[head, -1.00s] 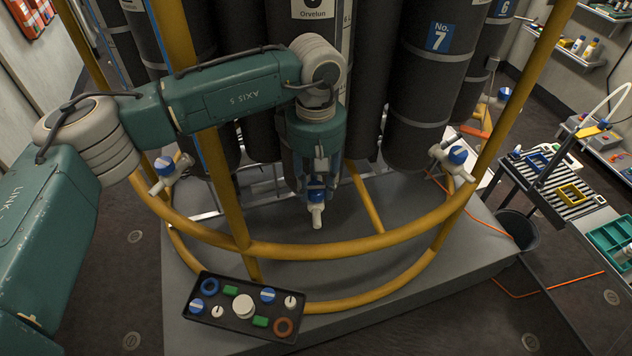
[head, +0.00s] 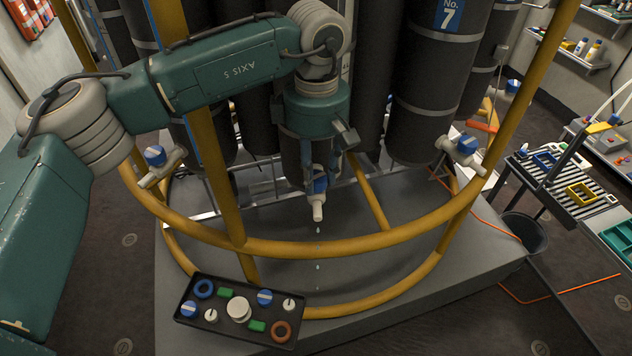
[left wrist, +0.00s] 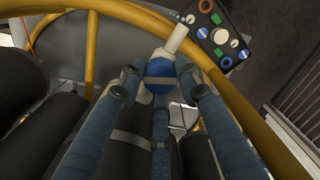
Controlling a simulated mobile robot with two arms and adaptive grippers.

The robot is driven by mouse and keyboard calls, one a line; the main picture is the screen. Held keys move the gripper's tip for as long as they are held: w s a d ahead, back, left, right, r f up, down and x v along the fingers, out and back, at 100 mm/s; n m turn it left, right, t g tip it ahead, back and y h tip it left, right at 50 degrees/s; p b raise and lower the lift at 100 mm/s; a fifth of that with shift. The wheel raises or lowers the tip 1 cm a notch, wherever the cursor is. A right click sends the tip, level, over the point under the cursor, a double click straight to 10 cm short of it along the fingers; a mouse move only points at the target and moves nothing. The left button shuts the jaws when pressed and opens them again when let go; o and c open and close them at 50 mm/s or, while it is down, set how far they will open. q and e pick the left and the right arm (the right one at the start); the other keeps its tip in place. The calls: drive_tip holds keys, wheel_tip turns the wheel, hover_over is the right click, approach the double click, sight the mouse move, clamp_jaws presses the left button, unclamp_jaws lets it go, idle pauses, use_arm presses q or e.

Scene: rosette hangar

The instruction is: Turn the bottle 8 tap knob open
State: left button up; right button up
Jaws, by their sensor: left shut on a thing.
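The bottle 8 tap has a white spout (head: 317,208) pointing down at the centre of the head view, with a blue knob (head: 320,185) above it. A line of drops (head: 318,250) falls from the spout. My left gripper (head: 318,178) reaches down in front of the bottle and is shut on the knob. In the left wrist view, the fingers flank the round blue knob (left wrist: 160,75), with the white spout (left wrist: 177,38) beyond it. The bottle's number is not readable now; the gripper hides part of the tap. My right gripper is not in view.
A yellow rail (head: 330,249) rings the bottles, with uprights close to my left arm. Other taps stand left (head: 160,165) and right (head: 462,152). A black tray (head: 240,315) of small parts sits in front. A striped bench (head: 560,180) stands right.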

sight(318, 176)
use_arm(q)
drive_tip(key=n+b, duration=0.2)
drive_tip(key=shift+d+f+n, duration=0.1)
drive_tip(key=shift+f+n, duration=0.1)
drive_tip(key=shift+n, duration=0.2)
drive_tip(key=n+b, duration=0.2)
drive_tip(key=n, duration=0.1)
drive_tip(key=shift+r+n+b, duration=0.1)
drive_tip(key=shift+n+b, duration=0.2)
drive_tip(key=n+b, duration=0.2)
drive_tip(key=n, duration=0.2)
drive_tip(key=shift+r, duration=0.1)
drive_tip(key=shift+r+n+b, duration=0.1)
drive_tip(key=shift+n+b, duration=0.2)
drive_tip(key=shift+n, duration=0.7)
drive_tip(key=shift+w, duration=0.1)
drive_tip(key=o, duration=0.9)
drive_tip(key=shift+o, duration=1.3)
wheel_tip(318, 176, up, 12)
